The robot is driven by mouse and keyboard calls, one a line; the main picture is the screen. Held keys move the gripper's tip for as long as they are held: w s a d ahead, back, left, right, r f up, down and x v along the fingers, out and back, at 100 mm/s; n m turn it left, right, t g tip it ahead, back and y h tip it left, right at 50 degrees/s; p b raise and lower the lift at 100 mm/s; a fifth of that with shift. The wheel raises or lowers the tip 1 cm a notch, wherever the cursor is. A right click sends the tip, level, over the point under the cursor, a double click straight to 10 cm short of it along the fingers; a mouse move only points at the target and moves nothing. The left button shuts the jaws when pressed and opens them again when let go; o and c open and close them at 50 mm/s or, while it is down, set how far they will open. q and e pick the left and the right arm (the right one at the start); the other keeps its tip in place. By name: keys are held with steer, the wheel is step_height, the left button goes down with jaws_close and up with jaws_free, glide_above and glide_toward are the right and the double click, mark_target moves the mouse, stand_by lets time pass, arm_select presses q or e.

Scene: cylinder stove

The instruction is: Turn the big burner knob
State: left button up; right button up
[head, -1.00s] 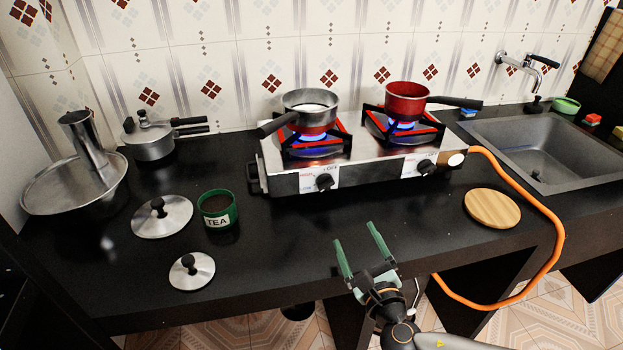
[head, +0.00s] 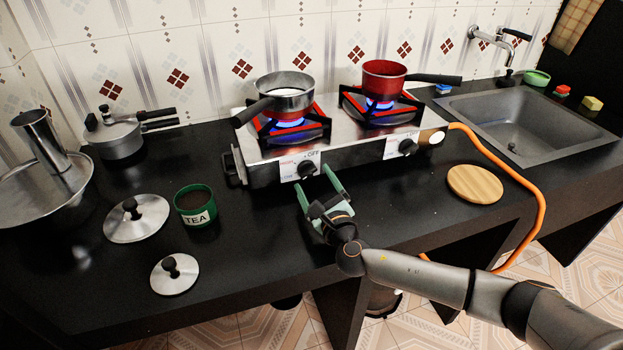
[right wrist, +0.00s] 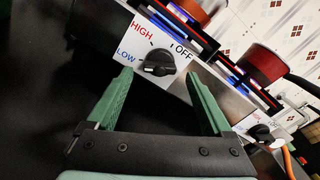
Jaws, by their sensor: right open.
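The stove (head: 345,154) stands on the black counter with two lit burners. Its front carries a black left knob (head: 307,169) beside HIGH, LOW and OFF labels, and a black right knob (head: 407,147). In the right wrist view the left knob (right wrist: 158,62) lies ahead, between and beyond my fingertips, not touched. My right gripper (head: 316,178) is open and empty in front of that knob; its green fingers also show in the right wrist view (right wrist: 160,85). The right knob (right wrist: 262,133) is at the lower right there, outside the fingers. My left gripper is not in view.
A grey pot (head: 285,95) and a red pot (head: 384,82) sit on the burners, handles sticking out. A green TEA tin (head: 196,206), lids (head: 136,218) and a wooden disc (head: 475,184) lie on the counter. An orange hose (head: 525,183) runs down at right.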

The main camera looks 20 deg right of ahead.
steer(key=shift+w, duration=1.15)
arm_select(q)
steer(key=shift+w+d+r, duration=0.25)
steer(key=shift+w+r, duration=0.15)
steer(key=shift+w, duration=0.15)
arm_select(e)
steer(key=shift+c, duration=0.2)
steer(key=c, duration=0.6)
jaws_close()
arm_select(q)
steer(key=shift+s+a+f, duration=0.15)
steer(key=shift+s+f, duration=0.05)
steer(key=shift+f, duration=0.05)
